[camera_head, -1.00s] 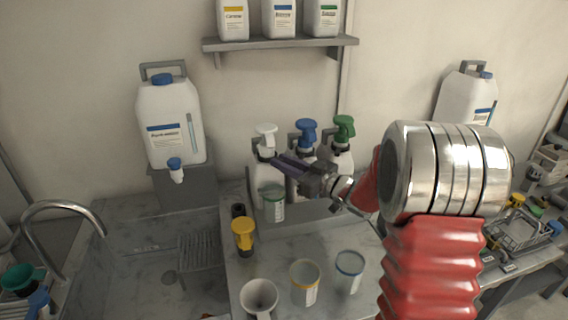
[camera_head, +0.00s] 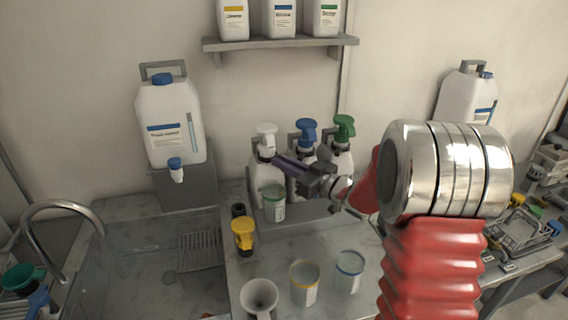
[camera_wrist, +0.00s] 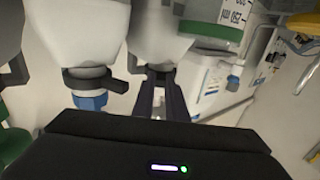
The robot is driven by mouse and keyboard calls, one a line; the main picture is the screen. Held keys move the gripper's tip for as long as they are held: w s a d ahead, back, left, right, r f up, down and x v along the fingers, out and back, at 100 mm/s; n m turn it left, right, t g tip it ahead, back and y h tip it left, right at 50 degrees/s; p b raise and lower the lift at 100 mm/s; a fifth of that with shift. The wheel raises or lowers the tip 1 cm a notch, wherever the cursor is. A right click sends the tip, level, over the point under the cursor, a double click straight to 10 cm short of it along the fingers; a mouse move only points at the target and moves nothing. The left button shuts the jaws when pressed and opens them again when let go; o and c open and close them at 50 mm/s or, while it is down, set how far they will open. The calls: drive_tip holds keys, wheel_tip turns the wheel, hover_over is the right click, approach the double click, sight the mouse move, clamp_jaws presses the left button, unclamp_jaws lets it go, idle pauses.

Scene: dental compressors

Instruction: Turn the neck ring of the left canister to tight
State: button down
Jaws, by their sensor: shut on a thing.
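The left canister (camera_head: 267,183) is white with a white pump head (camera_head: 266,131). It stands upright at the left end of a row of three, beside canisters with a blue pump head (camera_head: 306,130) and a green pump head (camera_head: 344,126). My gripper (camera_head: 279,161) reaches in from the right, with its dark fingers at the left canister's neck, shut on the neck ring. The fingers hide most of the ring. In the wrist view my fingers (camera_wrist: 158,98) point at the left canister (camera_wrist: 156,40), and its neck is largely covered. The ring's exact angle cannot be told.
A green-lidded cup (camera_head: 274,204) stands close in front of the left canister. A yellow-topped dark item (camera_head: 243,234), a white funnel (camera_head: 259,297) and two cups (camera_head: 305,283) (camera_head: 349,272) stand on the counter. A sink (camera_head: 150,262) lies left; a shelf (camera_head: 281,44) hangs above.

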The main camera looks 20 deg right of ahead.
sight(263, 159)
drive_tip(key=shift+s+a+m+h, duration=0.1)
drive_tip(key=shift+a+m+h, duration=0.05)
drive_tip(key=shift+m+h, duration=0.2)
drive_tip(key=shift+s+a+m+t+h, duration=0.15)
drive_tip(key=shift+a+m+t+h, duration=0.45)
drive_tip(key=shift+m+h, duration=0.8)
drive_tip(key=shift+s+a+m+t+h, duration=0.15)
drive_tip(key=shift+a+m+t+h, duration=0.4)
drive_tip(key=shift+h, duration=1.35)
drive_tip(key=shift+s+a+m+t+h, duration=0.15)
drive_tip(key=shift+a+m+t+h, duration=0.2)
drive_tip(key=shift+a+m+h, duration=0.8)
drive_tip(key=shift+w+a+m+g+h, duration=0.1)
drive_tip(key=shift+a+m+g+h, duration=0.15)
drive_tip(key=shift+m+h, duration=0.7)
drive_tip(key=shift+w+a+m+g+h, duration=0.15)
drive_tip(key=shift+m+h, duration=0.25)
drive_tip(key=shift+h, duration=0.9)
drive_tip(key=shift+a+m+g+h, duration=0.25)
drive_tip(key=shift+m+h, duration=0.45)
drive_tip(key=shift+h, duration=0.45)
drive_tip(key=shift+w+a+r+m+g+h, duration=0.1)
drive_tip(key=shift+a+m+g+h, duration=0.15)
drive_tip(key=shift+m+h, duration=0.3)
drive_tip(key=shift+w+a+f+m+g+h, duration=0.15)
drive_tip(key=shift+m+g+h, duration=0.25)
drive_tip(key=shift+h, duration=0.4)
drive_tip(key=shift+w+a+r+m+g+h, duration=0.15)
drive_tip(key=shift+a+m+g+h, duration=0.15)
drive_tip(key=shift+m+h, duration=0.25)
